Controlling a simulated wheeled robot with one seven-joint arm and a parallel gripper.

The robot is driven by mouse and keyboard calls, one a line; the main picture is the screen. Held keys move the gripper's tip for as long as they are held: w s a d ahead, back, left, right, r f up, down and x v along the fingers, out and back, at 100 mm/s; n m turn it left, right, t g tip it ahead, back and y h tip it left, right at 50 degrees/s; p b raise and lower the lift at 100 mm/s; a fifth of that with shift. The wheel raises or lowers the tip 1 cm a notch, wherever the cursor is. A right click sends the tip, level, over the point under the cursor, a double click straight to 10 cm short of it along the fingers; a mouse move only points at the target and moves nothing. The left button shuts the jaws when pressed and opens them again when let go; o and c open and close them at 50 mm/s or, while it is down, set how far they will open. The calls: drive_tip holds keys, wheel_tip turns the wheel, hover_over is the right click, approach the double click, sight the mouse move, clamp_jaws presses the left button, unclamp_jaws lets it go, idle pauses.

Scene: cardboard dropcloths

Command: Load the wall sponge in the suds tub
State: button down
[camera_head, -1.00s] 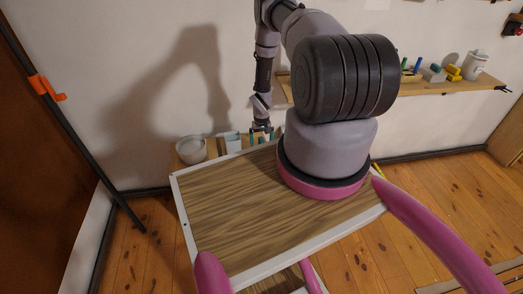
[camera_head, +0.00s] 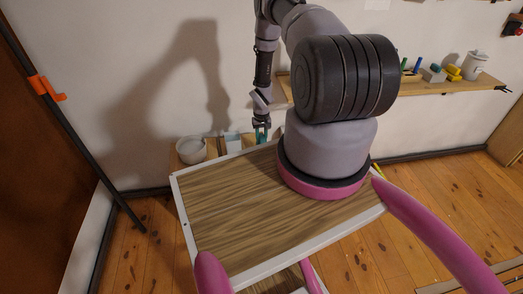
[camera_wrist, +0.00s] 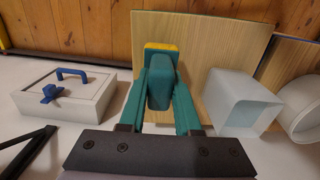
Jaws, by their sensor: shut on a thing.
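My gripper (camera_head: 262,128) is over the low wooden shelf (camera_wrist: 205,45) by the wall, beyond my body. In the wrist view its teal fingers (camera_wrist: 160,95) are closed on a rounded dark-teal block with a yellow end, which I take as the sponge (camera_wrist: 159,82). The head view is too small to separate the sponge from the fingers. A white square tub (camera_wrist: 232,98) with a pale blue inside stands just right of the sponge in the wrist view, apart from it. The tub shows left of my gripper in the head view (camera_head: 233,142).
A round white bowl (camera_head: 191,150) stands beyond the tub; it shows at the wrist view's right edge (camera_wrist: 303,105). A white box with a blue handle (camera_wrist: 68,95) is at the wrist view's left. A higher shelf (camera_head: 430,88) holds several small items.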

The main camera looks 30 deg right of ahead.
drive_tip(key=shift+r, duration=2.4)
